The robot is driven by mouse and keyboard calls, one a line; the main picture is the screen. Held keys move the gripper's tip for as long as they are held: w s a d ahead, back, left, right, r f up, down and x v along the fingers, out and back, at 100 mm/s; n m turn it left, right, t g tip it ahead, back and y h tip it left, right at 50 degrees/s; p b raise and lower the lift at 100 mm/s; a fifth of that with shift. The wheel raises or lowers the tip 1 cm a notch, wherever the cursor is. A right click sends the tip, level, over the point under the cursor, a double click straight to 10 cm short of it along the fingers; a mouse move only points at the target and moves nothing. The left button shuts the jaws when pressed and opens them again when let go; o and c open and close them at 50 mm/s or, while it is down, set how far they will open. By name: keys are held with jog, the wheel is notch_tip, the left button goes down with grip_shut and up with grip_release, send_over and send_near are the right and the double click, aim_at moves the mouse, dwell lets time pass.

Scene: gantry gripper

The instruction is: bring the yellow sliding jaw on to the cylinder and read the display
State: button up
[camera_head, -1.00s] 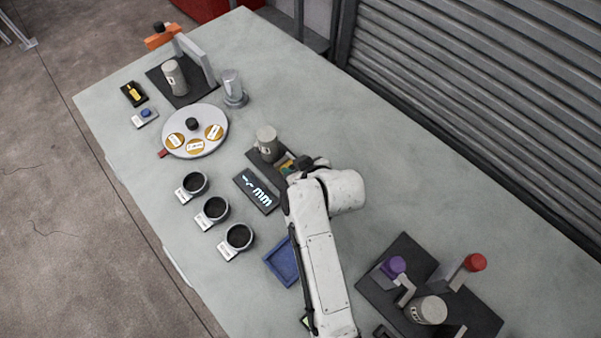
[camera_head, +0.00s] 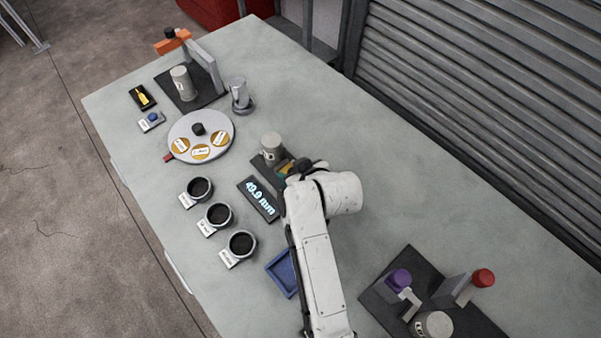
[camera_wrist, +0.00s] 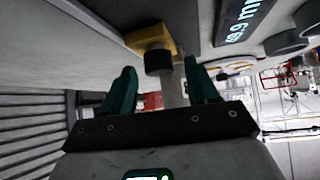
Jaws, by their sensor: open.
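A pale cylinder (camera_head: 271,147) stands upright on a dark gauge base just beyond my arm. The yellow sliding jaw (camera_head: 286,167) shows only as a small patch beside the cylinder, partly hidden by my arm; I cannot tell for certain that they touch. The display (camera_head: 259,198) is lit and reads 49.9 mm. In the wrist view the yellow jaw (camera_wrist: 151,36) carries a dark knob (camera_wrist: 158,61). My gripper (camera_wrist: 159,72) is open, its teal fingers on either side of the view, the knob in line with the gap. The display's end (camera_wrist: 242,20) also shows there.
Three dark-topped cups (camera_head: 219,214) with labels stand left of the display. A blue tray (camera_head: 283,272) lies close to my arm. A round turntable (camera_head: 200,137) is farther back. A dark fixture with purple and red knobs (camera_head: 483,277) is at the lower right.

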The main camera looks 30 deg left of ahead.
jog(key=v, duration=1)
jog(key=shift+r, duration=0.25)
jog(key=shift+s+d, duration=0.1)
jog(key=shift+d, duration=0.05)
dwell(0.4)
jog(key=shift+s, duration=0.1)
